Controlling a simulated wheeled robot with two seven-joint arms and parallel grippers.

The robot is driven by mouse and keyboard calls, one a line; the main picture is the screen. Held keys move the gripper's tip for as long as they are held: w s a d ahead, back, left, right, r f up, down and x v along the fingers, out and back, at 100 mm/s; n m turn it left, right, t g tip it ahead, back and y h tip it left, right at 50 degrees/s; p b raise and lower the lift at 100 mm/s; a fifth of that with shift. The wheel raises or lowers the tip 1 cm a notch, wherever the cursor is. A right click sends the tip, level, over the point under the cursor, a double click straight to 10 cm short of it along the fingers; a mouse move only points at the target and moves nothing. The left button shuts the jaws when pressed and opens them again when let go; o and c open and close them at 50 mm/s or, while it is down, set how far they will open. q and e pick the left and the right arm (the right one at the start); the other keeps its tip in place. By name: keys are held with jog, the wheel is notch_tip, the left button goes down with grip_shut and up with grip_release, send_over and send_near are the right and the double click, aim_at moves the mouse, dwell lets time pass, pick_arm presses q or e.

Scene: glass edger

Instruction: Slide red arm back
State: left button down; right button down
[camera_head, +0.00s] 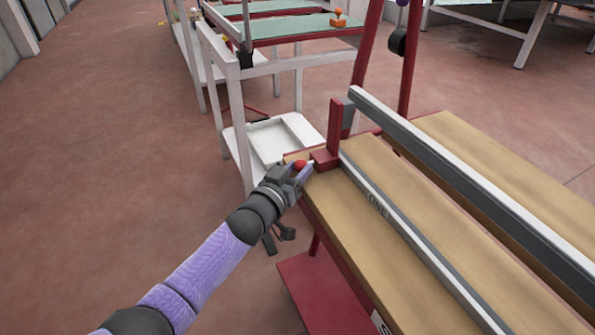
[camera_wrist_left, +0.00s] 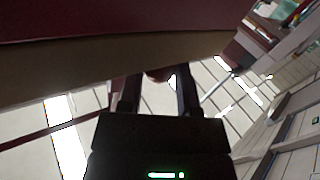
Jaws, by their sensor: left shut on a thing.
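My left gripper (camera_head: 301,172) is shut on the red knob at the table's left edge. In the left wrist view, my left gripper's fingers (camera_wrist_left: 155,92) point up toward a dark reddish rounded piece between their tips, just under the board's edge. My right gripper is in neither view.
The wooden table (camera_head: 400,215) carries a long metal rail (camera_head: 410,240) and a raised grey-white bar (camera_head: 470,180). A white frame with a tray (camera_head: 268,140) stands behind the gripper. Open red floor (camera_head: 130,130) lies to the left.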

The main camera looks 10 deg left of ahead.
pick_arm(q)
jog(key=shift+w+a+r, duration=0.1)
jog(key=shift+a, duration=0.05)
jog(key=c, duration=0.6)
grip_release()
jog(key=o, duration=0.3)
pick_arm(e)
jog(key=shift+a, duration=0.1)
pick_arm(q)
jog(key=p+v, duration=0.2)
jog(key=v, duration=0.1)
jog(key=p+v, duration=0.1)
jog(key=p, duration=0.1)
jog(key=shift+s+a+r, duration=0.15)
jog(key=shift+s+r, duration=0.2)
jog(key=shift+r, duration=0.05)
jog(key=p+v, duration=0.1)
jog(key=v, duration=0.1)
jog(key=f+p+v, duration=0.1)
jog(key=v, duration=0.2)
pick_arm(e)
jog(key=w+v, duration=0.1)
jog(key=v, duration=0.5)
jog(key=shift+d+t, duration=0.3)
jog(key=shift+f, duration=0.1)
